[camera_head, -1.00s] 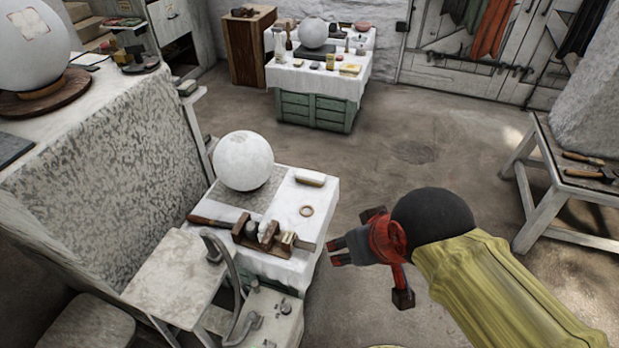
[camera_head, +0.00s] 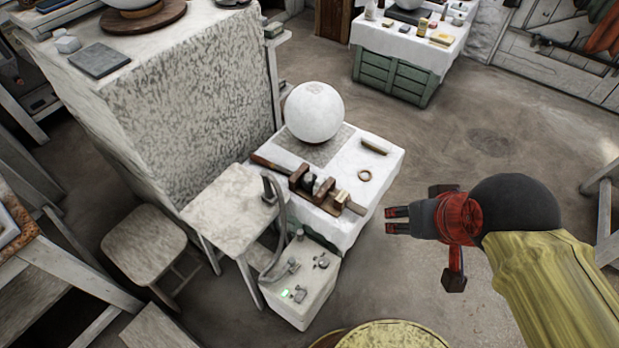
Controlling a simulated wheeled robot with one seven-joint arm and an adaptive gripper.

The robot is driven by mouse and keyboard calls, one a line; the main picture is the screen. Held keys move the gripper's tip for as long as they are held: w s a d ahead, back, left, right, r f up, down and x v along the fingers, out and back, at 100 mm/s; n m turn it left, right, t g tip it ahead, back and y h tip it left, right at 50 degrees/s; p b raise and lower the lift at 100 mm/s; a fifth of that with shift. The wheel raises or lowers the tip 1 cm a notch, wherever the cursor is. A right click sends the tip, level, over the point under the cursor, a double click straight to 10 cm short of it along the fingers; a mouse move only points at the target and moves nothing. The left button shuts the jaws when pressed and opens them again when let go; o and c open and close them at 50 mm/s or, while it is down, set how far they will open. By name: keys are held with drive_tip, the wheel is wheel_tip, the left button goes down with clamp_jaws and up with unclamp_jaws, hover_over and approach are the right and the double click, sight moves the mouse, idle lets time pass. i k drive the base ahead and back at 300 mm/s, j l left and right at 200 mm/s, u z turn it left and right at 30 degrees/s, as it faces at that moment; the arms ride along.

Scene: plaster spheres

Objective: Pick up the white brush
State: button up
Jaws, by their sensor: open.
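A small oblong block (camera_head: 374,146), tan on top and pale along its side, lies near the right back edge of a low cloth-covered table (camera_head: 386,183). It may be the white brush; it is too small to be sure. My gripper (camera_head: 389,220) is open and empty, with its fingers pointing left. In the picture it shows just right of the table, below and slightly right of the block, and apart from it. Nothing covers the block.
The table also bears a white sphere (camera_head: 314,111), a ring (camera_head: 364,176) and a wooden rack with tools (camera_head: 318,188). A pale stool (camera_head: 144,243) and a control box (camera_head: 305,285) stand nearby. Floor is clear behind my gripper.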

sight(371, 141)
drive_tip(key=i+l+u, duration=0.25)
drive_tip(key=u, duration=0.25)
drive_tip(key=i+l+u, duration=0.15)
drive_tip(key=l+u, duration=0.3)
drive_tip(key=i+l, duration=0.15)
drive_tip(key=l, duration=0.4)
drive_tip(key=i+l+u, duration=0.1)
drive_tip(key=l, duration=0.5)
drive_tip(key=i+l+u, duration=0.1)
drive_tip(key=l, duration=0.5)
drive_tip(key=i+l, duration=0.15)
drive_tip(key=l, duration=0.4)
